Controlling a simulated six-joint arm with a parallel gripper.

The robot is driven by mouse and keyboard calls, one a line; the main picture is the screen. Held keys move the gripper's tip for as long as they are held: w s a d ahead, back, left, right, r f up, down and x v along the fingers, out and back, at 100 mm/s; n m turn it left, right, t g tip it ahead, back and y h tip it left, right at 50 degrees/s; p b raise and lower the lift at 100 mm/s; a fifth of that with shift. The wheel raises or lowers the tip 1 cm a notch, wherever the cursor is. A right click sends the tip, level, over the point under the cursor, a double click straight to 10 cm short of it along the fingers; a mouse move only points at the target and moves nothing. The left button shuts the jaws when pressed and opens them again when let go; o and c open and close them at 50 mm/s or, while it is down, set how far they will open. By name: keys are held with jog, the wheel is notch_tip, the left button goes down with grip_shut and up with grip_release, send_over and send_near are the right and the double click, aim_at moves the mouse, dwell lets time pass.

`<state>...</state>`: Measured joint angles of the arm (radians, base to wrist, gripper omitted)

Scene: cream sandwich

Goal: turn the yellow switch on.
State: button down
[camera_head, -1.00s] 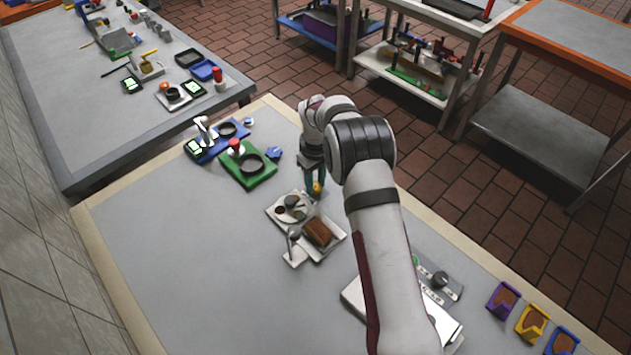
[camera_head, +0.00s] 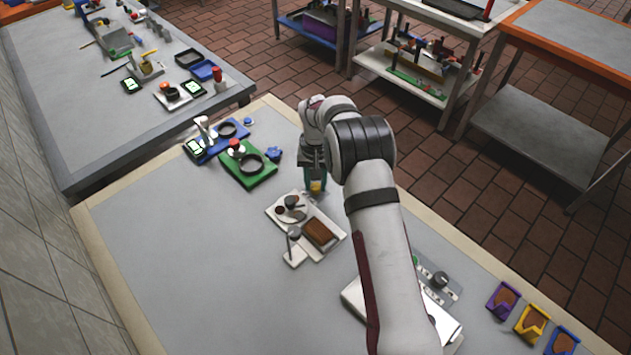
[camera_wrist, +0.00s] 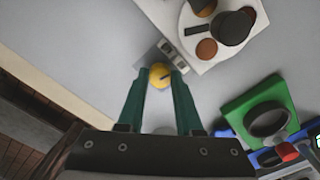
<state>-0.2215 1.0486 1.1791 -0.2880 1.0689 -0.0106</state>
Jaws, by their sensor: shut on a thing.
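The yellow switch (camera_wrist: 159,75) is a round yellow knob with a dark mark on its face, on a small grey base next to the white tray. It also shows in the head view (camera_head: 316,187), just under my gripper. My gripper (camera_wrist: 160,78) points down with its two green fingers closed on either side of the yellow knob. The fingertips hide the knob's sides. In the head view my arm hides part of the gripper.
A white tray (camera_head: 329,252) with brown round pieces and a brown block stands beside the switch. A green board (camera_head: 262,178) with a black ring and a blue board (camera_head: 211,155) lie farther back. The table's left front is clear.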

aim_at(316, 186)
jog(key=shift+m, duration=1.5)
jog(key=c, duration=0.8)
grip_release()
jog(key=shift+c, duration=0.2)
notch_tip(316, 186, up, 16)
jog(key=shift+s, duration=0.1)
